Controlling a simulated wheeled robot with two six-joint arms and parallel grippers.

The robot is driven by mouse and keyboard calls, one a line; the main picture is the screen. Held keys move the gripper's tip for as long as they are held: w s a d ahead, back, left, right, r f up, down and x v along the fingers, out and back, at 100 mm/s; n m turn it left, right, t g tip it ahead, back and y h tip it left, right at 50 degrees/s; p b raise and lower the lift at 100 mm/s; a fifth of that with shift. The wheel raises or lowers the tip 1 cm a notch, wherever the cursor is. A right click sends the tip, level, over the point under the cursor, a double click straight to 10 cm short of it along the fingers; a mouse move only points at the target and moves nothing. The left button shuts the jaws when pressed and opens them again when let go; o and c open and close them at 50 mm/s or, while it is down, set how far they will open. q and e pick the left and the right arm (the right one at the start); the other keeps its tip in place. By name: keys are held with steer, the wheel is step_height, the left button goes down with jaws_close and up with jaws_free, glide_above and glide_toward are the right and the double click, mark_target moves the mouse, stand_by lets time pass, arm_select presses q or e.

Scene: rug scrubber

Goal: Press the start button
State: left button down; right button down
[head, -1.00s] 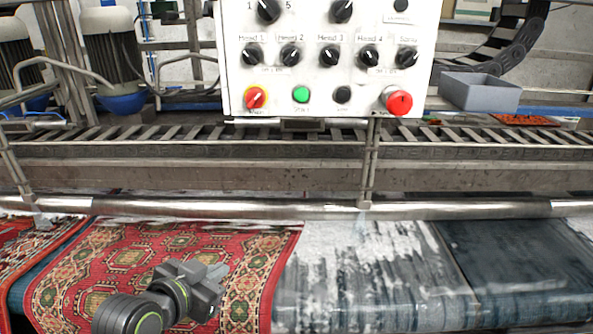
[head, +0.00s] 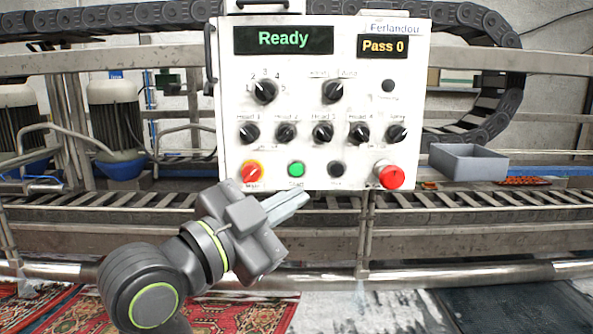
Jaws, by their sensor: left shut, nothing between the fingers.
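The white control panel (head: 300,105) faces me in the upper middle of the head view. Its green start button (head: 296,169) sits in the bottom row, between the red and yellow main switch (head: 253,172) and a black button (head: 336,169). The panel displays read "Ready" (head: 283,39) and "Pass 0" (head: 383,46). My left gripper (head: 297,200) is shut and empty. In the picture its fingertips are just below the green button, and I see no contact. My right gripper is not in view.
A red mushroom button (head: 390,175) sticks out at the panel's lower right. A grey bin (head: 467,161) stands to the right. A metal rail (head: 450,272) and slatted conveyor (head: 480,200) run below the panel. A red patterned rug (head: 75,315) lies at the lower left.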

mark_target(296, 169)
arm_select(q)
steer(key=shift+w, duration=0.1)
steer(key=shift+w+p, duration=0.3)
steer(key=shift+w, duration=4.1)
steer(key=shift+w, duration=0.1)
steer(key=shift+w, duration=0.3)
